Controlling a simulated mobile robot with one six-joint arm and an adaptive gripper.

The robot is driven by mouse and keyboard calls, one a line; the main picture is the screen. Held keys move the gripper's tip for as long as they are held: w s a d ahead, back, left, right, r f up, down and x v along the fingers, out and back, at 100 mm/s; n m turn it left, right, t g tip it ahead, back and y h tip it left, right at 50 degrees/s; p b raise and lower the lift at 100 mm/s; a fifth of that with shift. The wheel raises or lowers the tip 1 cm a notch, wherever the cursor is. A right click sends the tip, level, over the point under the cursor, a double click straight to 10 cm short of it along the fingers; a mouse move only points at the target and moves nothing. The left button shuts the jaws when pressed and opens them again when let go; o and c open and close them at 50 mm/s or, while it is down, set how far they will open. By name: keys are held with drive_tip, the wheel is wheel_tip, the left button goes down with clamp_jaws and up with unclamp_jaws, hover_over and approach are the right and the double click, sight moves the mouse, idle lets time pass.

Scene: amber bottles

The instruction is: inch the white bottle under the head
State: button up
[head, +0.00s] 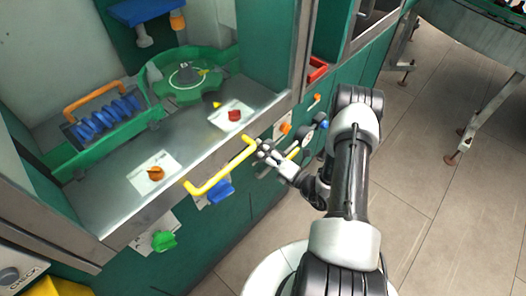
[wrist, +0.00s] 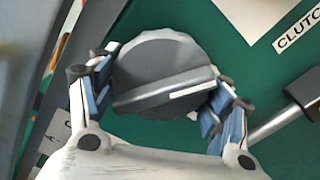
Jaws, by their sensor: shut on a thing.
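My gripper (head: 265,153) is at the green front panel of the machine, just right of the yellow bar handle (head: 222,168). In the wrist view its two blue-padded fingers (wrist: 158,103) are shut on a dark grey round knob (wrist: 155,65), one finger on each side. The knob has a raised grip bar with a pale line. The knob is not clear in the head view. I cannot make out a white bottle in either view. A blue part (head: 145,10) hangs above the green star wheel (head: 190,80).
A blue screw (head: 105,118) lies left of the wheel. Red (head: 235,115) and orange (head: 155,173) knobs sit on the steel ledge. Blue (head: 219,190) and green (head: 163,240) knobs are below. A CLUTCH label (wrist: 297,28) and grey lever (wrist: 303,88) are right of the held knob.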

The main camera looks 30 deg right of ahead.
drive_tip(key=o, duration=1.1)
drive_tip(key=v, duration=1.2)
